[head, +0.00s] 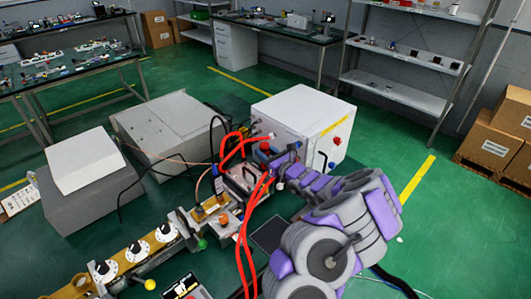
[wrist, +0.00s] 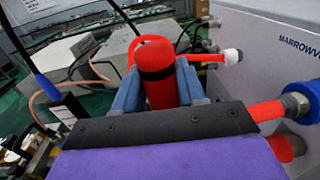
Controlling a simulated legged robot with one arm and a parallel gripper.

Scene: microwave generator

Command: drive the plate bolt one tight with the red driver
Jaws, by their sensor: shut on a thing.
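The red driver (wrist: 155,72) shows in the wrist view as a thick red cylinder with a rounded top and a dark band. It stands nearly upright between the blue fingers of my gripper (wrist: 158,88), which is shut on it. Its lower end and tip are hidden behind the gripper body. In the head view my gripper (head: 272,158) is over the equipment beside the white cabinet, and the driver is hard to make out there. The plate bolt cannot be made out in either view.
A white cabinet (head: 300,115) stands right behind my gripper. Thick red hoses (head: 243,235) run close by on the left. A panel with white dials (head: 135,250) is at the lower left. Grey boxes (head: 170,130) stand farther left. Green floor is open at the right.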

